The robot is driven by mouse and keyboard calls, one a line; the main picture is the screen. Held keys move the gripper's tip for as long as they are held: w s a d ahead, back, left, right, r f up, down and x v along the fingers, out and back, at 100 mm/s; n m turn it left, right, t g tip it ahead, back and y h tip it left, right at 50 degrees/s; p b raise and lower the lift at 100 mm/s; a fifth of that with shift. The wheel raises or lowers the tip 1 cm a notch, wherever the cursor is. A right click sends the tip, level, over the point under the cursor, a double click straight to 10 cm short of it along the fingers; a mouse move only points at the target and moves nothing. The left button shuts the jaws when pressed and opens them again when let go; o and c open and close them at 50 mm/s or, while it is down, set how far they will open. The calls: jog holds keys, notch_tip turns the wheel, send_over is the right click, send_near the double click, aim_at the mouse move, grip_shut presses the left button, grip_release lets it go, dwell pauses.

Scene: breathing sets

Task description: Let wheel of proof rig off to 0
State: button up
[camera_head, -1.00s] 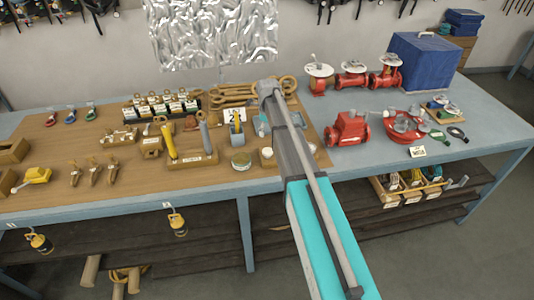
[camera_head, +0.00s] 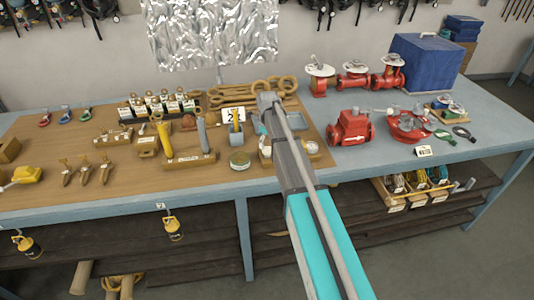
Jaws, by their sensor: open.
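Several red fittings stand on the right of the bench, and I cannot tell which is the proof rig. Three red valves with pale round tops, perhaps wheels, stand at the back: a left one (camera_head: 319,84), a middle one (camera_head: 352,77) and a right one (camera_head: 387,76). In front are a red flanged body (camera_head: 350,128) and a round red unit (camera_head: 408,127) with grey parts on top. No 0 mark is readable. My gripper (camera_head: 259,125) is open over the bench's middle, left of the red fittings. My arm hides most of it.
The bench's brown board (camera_head: 110,190) holds brass tools and yellow and grey cylinders. A blue box (camera_head: 425,62) stands at the back right. A lower shelf holds open crates (camera_head: 393,200). Bare grey bench top (camera_head: 365,168) lies in front of the red fittings.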

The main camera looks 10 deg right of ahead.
aim_at(267, 149)
jog(key=shift+f+b, duration=1.6)
jog(key=shift+f, duration=0.25)
jog(key=shift+c, duration=0.3)
jog(key=c, duration=1.1)
